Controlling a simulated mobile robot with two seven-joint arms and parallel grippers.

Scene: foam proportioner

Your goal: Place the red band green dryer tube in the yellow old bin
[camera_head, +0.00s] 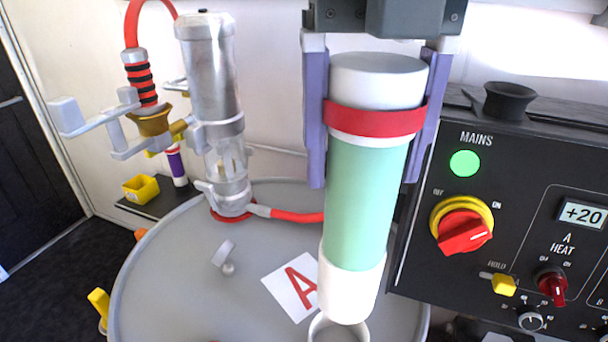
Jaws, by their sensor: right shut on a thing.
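The dryer tube (362,210) is green with white ends and a red band near its top. It stands nearly upright above the grey drum lid, right of centre. My right gripper (365,178) reaches down from above, its two purple fingers shut on the tube from either side around the band. The tube's lower end is just above or in a white ring (338,328); I cannot tell which. A small yellow bin (141,189) sits on a dark shelf at the left, behind the drum. My left gripper is not in view.
A silver pump (212,95) with a red hose stands on the drum lid (185,265), between the tube and the bin. A purple-and-white tube (176,166) stands beside the bin. A black control panel (520,190) is close at the right.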

